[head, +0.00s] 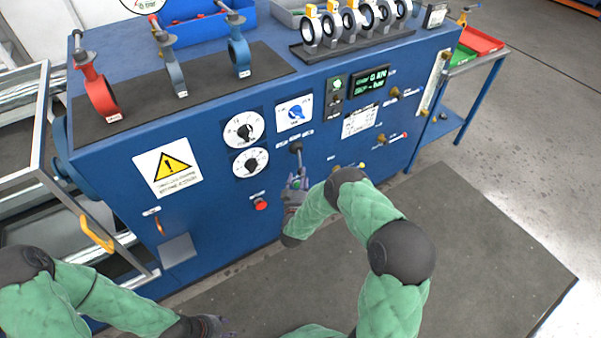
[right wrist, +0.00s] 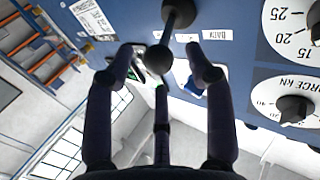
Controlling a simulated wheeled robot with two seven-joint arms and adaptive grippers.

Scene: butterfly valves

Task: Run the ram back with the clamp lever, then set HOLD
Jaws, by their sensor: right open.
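Two white dials (head: 243,129) (head: 250,162) with black knobs lie left of the lever. A red button (head: 261,204) is below left. A lit display (head: 370,81) is to the right. Valves stand on the cabinet top, including a red one (head: 100,95). A floor mat (head: 480,235) lies in front.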

